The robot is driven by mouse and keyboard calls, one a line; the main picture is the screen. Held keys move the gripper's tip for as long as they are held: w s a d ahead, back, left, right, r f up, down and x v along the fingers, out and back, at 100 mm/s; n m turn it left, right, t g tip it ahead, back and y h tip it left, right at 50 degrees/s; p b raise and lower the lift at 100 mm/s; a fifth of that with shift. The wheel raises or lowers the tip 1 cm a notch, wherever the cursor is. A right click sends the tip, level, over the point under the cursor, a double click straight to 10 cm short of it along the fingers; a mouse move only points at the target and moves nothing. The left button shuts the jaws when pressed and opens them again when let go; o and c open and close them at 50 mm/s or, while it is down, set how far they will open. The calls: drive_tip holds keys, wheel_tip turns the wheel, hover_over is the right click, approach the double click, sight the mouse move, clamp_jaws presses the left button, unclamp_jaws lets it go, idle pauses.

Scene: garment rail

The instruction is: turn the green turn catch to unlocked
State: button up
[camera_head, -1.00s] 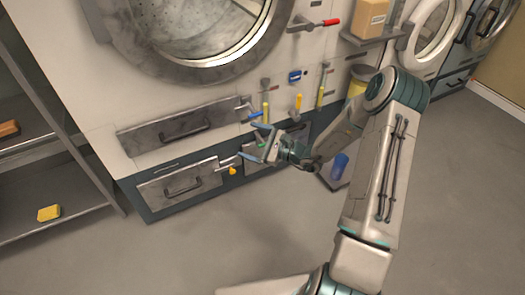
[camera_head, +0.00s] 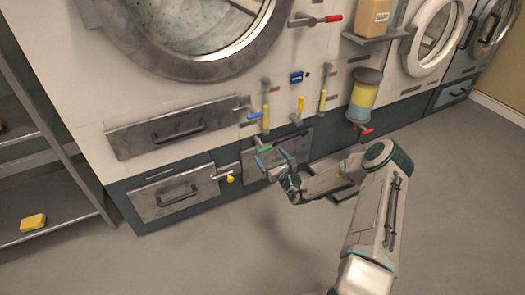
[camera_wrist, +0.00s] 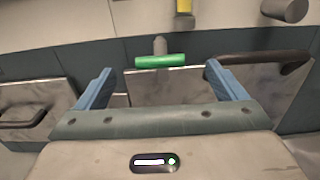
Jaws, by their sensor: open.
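The green turn catch (camera_wrist: 160,61) shows in the wrist view as a horizontal green bar on a short grey stem, at the top edge of a metal drawer front. It also shows small in the head view (camera_head: 264,150), just beyond my fingertips. My gripper (camera_head: 270,160) is open and empty, low in front of the machine. In the wrist view my gripper's two blue fingers (camera_wrist: 157,72) stand left and right of the bar, with a gap on each side. I cannot tell whether the fingertips reach the catch's depth.
A blue-handled catch (camera_head: 255,115), a yellow-knobbed catch (camera_head: 230,178) and hanging yellow-handled tools (camera_head: 298,108) are close by. A drawer handle (camera_wrist: 265,62) is just right of the right finger. A yellow container (camera_head: 364,95) stands to the right. The floor in front is clear.

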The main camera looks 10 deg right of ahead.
sight(266, 150)
drive_tip(key=b+x, duration=0.2)
drive_tip(key=x, duration=0.5)
drive_tip(key=c, duration=1.4)
